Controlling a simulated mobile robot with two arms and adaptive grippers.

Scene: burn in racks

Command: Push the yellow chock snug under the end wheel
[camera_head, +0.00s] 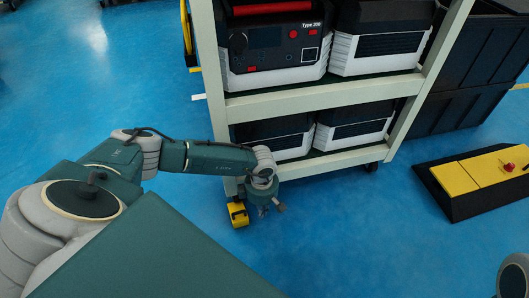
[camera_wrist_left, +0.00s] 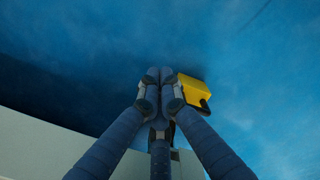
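The yellow chock (camera_head: 238,214) sits on the blue floor at the near left corner of the rack (camera_head: 315,163). My left gripper (camera_head: 265,209) points down just right of the chock, low by the rack's bottom edge. In the left wrist view its fingers (camera_wrist_left: 160,76) are closed together with nothing visible between them. The chock also shows in the left wrist view (camera_wrist_left: 194,91), right beside the fingertips; I cannot tell if they touch. The end wheel at this corner is hidden behind my arm and gripper, so its contact with the chock cannot be seen. My right gripper is out of view.
The rack carries several black-and-white units (camera_head: 272,40) on two shelves. Another caster (camera_head: 371,167) shows at its right end. A black and yellow platform with a red button (camera_head: 478,175) lies at the right. Dark crates (camera_head: 465,75) stand behind. The floor in front is clear.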

